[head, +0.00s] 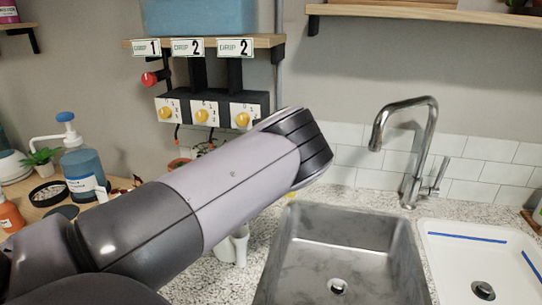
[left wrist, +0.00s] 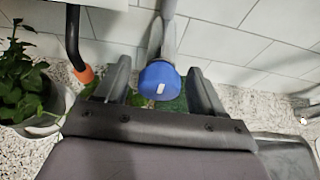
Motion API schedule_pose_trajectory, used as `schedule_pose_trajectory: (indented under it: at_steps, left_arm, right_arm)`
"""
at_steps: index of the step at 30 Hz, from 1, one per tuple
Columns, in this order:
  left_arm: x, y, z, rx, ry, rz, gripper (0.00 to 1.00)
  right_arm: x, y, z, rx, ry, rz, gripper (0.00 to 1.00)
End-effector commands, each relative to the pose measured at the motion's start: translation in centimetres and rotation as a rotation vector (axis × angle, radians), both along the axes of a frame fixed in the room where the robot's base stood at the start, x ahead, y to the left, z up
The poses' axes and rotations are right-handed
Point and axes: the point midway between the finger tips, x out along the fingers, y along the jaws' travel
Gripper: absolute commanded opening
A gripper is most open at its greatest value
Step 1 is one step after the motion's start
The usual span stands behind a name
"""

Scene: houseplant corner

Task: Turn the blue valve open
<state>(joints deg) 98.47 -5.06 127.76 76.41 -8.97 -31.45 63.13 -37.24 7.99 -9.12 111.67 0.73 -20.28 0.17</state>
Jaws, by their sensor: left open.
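The blue valve (left wrist: 158,72) shows in the left wrist view as a round blue knob with a small white mark, at the end of a grey pipe (left wrist: 166,35) by the tiled wall. My left gripper (left wrist: 158,66) is open, with one finger on each side of the knob. Gaps show between the knob and both fingers, so I see no grip on it; their depth relative to the knob is hard to tell. In the head view my left arm crosses the middle and hides the valve and gripper. My right gripper is not in view.
A potted plant (left wrist: 25,85) and an orange-tipped dark tube (left wrist: 82,65) stand left of the gripper. The head view shows a steel sink (head: 340,240), a faucet (head: 425,150), a white basin (head: 455,270) and a shelf (head: 270,41) above yellow-knobbed boxes (head: 205,108).

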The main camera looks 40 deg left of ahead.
Motion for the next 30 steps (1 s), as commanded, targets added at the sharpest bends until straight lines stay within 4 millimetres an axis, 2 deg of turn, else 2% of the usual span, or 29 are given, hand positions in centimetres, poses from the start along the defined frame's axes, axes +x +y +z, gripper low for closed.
schedule_pose_trajectory:
  at_steps: [5, 6, 8, 10, 11, 20, 30]
  left_arm:
    - [0.0, 0.0, -0.01, 0.0, 0.0, 0.0, 0.69]
    - [0.0, 0.0, -0.01, 0.0, 0.0, 0.0, 0.62]
    - [0.0, 0.0, -0.01, 0.0, 0.0, 0.0, 0.43]
    - [-0.01, 0.0, 0.0, 0.0, 0.0, 0.0, 0.2]
    - [-0.01, 0.0, 0.0, 0.0, 0.0, 0.0, 0.15]
    - [0.03, -0.07, 0.04, 0.025, 0.013, -0.002, 0.15]
    - [0.12, -0.25, -0.07, 0.202, 0.111, -0.005, 0.15]
  right_arm:
    - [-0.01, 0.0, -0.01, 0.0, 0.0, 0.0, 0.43]
    - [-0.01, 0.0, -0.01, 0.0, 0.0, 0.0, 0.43]
    - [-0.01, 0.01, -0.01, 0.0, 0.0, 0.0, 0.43]
    - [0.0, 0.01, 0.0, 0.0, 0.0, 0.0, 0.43]
    - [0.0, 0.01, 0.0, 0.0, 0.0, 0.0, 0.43]
    - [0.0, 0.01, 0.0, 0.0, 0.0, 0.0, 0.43]
    - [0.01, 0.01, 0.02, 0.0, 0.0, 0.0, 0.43]
